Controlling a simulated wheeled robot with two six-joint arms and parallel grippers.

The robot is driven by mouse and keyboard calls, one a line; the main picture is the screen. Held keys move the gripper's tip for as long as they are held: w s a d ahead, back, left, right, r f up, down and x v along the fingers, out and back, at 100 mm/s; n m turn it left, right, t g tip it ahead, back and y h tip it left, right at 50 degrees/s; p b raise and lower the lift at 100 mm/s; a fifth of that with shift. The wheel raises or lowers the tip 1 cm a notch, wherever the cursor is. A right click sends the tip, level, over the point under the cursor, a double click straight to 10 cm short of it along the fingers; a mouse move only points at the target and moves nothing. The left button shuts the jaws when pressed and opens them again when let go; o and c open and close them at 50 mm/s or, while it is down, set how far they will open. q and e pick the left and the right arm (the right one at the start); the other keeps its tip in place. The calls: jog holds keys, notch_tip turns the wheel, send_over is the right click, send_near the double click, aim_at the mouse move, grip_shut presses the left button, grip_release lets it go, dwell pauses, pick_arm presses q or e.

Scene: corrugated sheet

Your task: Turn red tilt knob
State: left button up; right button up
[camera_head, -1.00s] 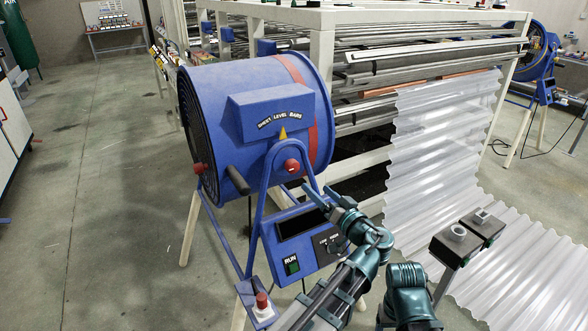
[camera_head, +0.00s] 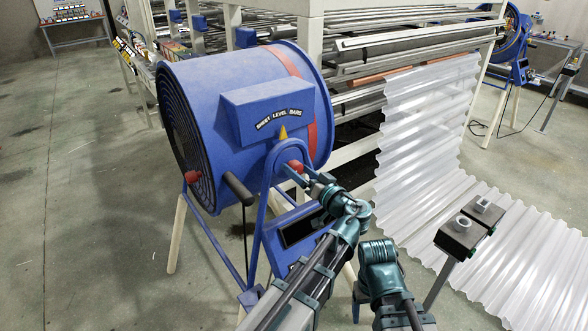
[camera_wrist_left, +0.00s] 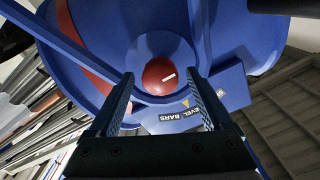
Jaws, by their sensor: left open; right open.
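The red knob (camera_head: 296,166) is round, with a white mark, and sits at the top of the blue bracket on the side of the blue drum heater (camera_head: 235,85). A yellow pointer (camera_head: 283,132) is just above it. My left gripper (camera_head: 303,177) is open at the knob and partly covers it in the head view. In the left wrist view, the knob (camera_wrist_left: 158,76) appears between the tips of the two open fingers (camera_wrist_left: 160,84). I cannot tell whether the fingers touch it.
A second red knob (camera_head: 192,177) and a dark handle (camera_head: 237,188) stick out at the drum's left. Clear corrugated sheet (camera_head: 415,150) runs down at the right, near two dark boxes (camera_head: 457,236) on a post. Floor at left is clear.

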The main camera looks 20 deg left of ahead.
pick_arm(q)
grip_shut()
dwell(0.3)
jog(key=m, duration=0.8)
jog(key=shift+m, duration=0.3)
jog(key=m, duration=0.4)
jog(key=shift+f, duration=0.1)
jog(key=m, duration=0.5)
jog(key=shift+m, duration=0.3)
